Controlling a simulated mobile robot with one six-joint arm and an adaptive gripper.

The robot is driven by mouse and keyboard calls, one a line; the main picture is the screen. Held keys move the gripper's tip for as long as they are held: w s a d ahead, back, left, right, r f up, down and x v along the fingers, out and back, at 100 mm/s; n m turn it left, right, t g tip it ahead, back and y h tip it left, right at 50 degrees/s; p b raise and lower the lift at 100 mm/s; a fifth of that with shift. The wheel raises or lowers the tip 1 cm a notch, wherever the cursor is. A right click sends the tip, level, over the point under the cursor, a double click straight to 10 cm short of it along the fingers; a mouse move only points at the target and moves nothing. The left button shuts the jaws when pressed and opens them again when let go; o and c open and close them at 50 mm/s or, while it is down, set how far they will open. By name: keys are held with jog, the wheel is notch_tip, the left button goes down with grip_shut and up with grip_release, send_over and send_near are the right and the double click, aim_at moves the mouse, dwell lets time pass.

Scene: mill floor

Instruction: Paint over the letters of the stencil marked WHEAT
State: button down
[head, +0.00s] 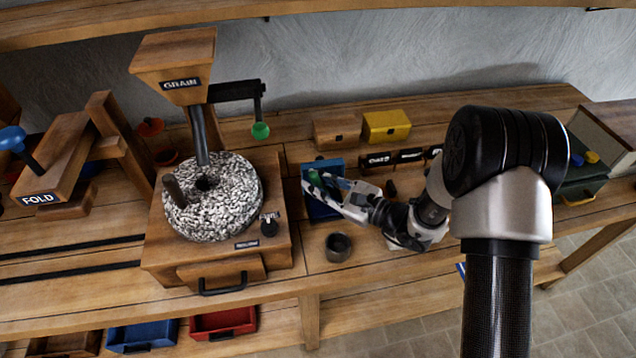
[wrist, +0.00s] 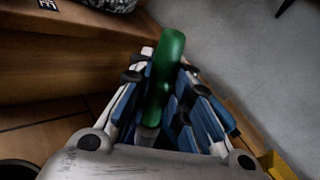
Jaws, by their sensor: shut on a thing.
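My gripper (head: 340,192) is shut on a green-handled tool, seen in the wrist view as a rounded green handle (wrist: 168,62) between the blue-padded fingers. The tool's far end is hidden. In the head view my gripper is over a small blue tray (head: 320,208) on the bench, right of the mill. A row of small dark plates with pale lettering stands behind my gripper: a left plate (head: 377,160), a middle plate (head: 409,155) and a right one partly hidden by my arm. The left one seems to read OATS; I cannot make out WHEAT on any.
A stone mill (head: 213,197) with a hopper marked GRAIN (head: 175,60) stands left of my gripper. A dark cup (head: 338,246) is close in front. A wooden box (head: 336,130) and a yellow box (head: 386,126) stand at the back. An open bin (head: 582,187) is at right.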

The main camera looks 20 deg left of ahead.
jog(key=shift+f+b, duration=0.7)
jog(key=shift+f, duration=0.1)
dwell(1.7)
jog(key=shift+r+p, duration=2.2)
jog(key=shift+r, duration=1.45)
